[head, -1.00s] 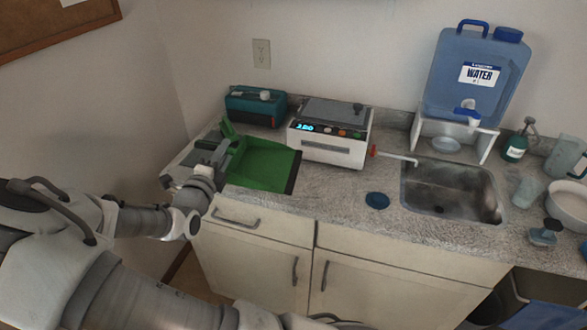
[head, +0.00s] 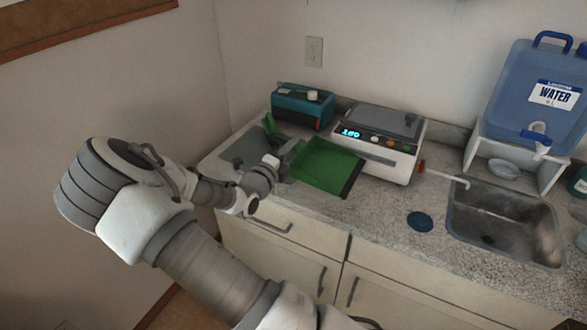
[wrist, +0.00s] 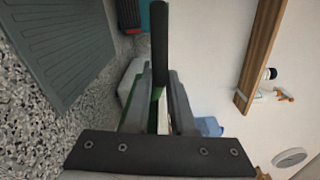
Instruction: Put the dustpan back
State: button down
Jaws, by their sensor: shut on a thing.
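The green dustpan (head: 325,166) has a dark front lip and an upright green part at its back left. In the head view it is over the left part of the counter, in front of the white device. My gripper (head: 286,160) is shut on it at its left side. In the wrist view my gripper (wrist: 158,100) has its fingers close together around a thin green piece of the dustpan (wrist: 156,96), with a dark bar standing out beyond them. I cannot tell whether the dustpan touches the counter.
A grey ribbed mat (head: 243,148) lies at the counter's left end. A teal box (head: 302,106) and a white device (head: 388,148) with a lit display stand behind. A blue disc (head: 420,221) lies before the sink (head: 505,230). A water container (head: 538,95) stands back right.

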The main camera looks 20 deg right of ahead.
jog(key=shift+f+b, duration=0.4)
jog(key=shift+f, duration=2.7)
jog(key=shift+f, duration=0.2)
jog(key=c, duration=0.8)
grip_release()
jog(key=shift+o, duration=0.2)
jog(key=shift+r, duration=0.1)
